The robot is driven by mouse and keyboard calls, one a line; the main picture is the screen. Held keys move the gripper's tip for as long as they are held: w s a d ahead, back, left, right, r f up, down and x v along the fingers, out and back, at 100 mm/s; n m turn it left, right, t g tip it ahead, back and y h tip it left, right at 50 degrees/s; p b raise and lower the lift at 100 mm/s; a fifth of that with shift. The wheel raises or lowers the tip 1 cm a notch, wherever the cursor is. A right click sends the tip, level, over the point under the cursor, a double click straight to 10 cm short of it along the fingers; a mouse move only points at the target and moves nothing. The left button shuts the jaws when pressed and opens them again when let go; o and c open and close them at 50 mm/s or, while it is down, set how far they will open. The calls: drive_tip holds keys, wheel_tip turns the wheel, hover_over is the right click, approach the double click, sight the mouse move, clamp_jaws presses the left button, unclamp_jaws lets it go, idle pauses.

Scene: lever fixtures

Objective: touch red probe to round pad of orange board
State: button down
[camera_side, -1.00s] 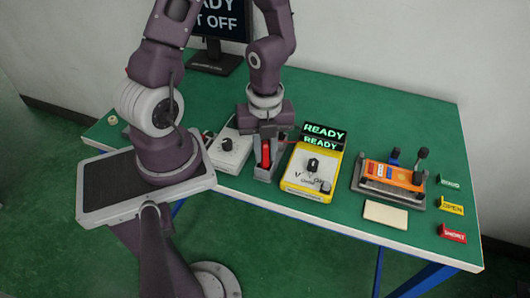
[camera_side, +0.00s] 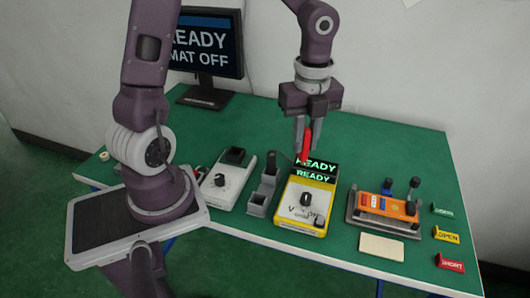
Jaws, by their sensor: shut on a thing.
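My gripper (camera_side: 307,145) is shut on the red probe (camera_side: 307,140), which hangs roughly upright between its fingers. It is raised above the back of the yellow meter (camera_side: 302,208). The orange board (camera_side: 385,206) sits in a dark lever fixture (camera_side: 372,222) to the right of the meter, well apart from the probe. The board bears blue and small coloured parts, and dark lever knobs stand behind it. The round pad is too small to make out. The probe's lower tip is hard to see against the meter's display.
The yellow meter's display (camera_side: 315,168) reads READY. A grey holder (camera_side: 260,195) and a white device with a knob (camera_side: 222,182) stand left of it. A pale block (camera_side: 381,247) lies before the fixture. Tags (camera_side: 446,234) line the right edge. A monitor (camera_side: 207,48) stands behind.

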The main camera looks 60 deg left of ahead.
drive_tip(key=w+d+f, duration=0.2)
drive_tip(key=w+d, duration=1.3)
drive_tip(key=w, duration=0.2)
drive_tip(key=shift+m, duration=0.4)
drive_tip(key=shift+w+d+f, duration=0.1)
drive_tip(key=shift+w+f, duration=0.05)
drive_tip(key=shift+f, duration=1.2)
drive_tip(key=shift+w+d+f, duration=0.1)
drive_tip(key=shift+f, duration=1.25)
drive_tip(key=shift+f, duration=0.55)
wheel_tip(320, 180, up, 7)
